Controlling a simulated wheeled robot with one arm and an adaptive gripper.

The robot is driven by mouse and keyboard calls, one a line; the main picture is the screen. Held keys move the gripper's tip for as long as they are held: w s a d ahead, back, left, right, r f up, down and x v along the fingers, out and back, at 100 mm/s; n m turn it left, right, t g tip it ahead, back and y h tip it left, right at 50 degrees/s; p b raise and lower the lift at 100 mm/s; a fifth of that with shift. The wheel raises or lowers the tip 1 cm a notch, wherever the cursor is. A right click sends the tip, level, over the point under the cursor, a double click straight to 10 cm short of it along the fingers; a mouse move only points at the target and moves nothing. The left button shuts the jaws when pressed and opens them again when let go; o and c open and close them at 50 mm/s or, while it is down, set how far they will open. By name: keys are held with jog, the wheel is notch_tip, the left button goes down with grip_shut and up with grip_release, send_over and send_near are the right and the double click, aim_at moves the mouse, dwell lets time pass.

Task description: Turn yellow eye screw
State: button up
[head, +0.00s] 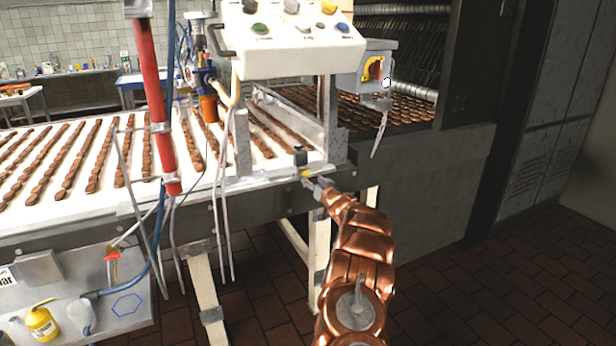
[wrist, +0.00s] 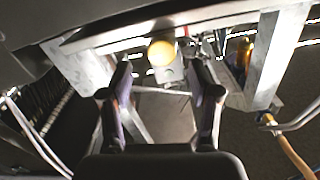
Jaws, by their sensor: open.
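The yellow eye screw (head: 306,172) is a small yellow spot at the front edge of the conveyor, just ahead of my gripper (head: 318,186). In the wrist view the eye screw (wrist: 161,53) looks like a bright yellow round head. It lies beyond the fingertips and roughly centred between them. My gripper (wrist: 160,76) is open in the wrist view, with one dark finger on each side and nothing held. I cannot see any contact between the fingers and the screw.
The conveyor (head: 130,195) carries rows of brown biscuits. A white button panel (head: 292,45) hangs above, and a grey switch box (head: 362,72) stands right of it. A metal post (head: 334,125) rises close to the gripper. The tiled floor (head: 480,280) at right is clear.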

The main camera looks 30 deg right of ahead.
aim_at(306, 175)
jog(key=shift+w+a+r, duration=0.1)
jog(key=shift+w, duration=0.9)
jog(key=shift+w+d+p, duration=0.2)
jog(key=shift+w+p, duration=0.3)
jog(key=shift+w, duration=0.45)
jog(key=c, duration=1.2)
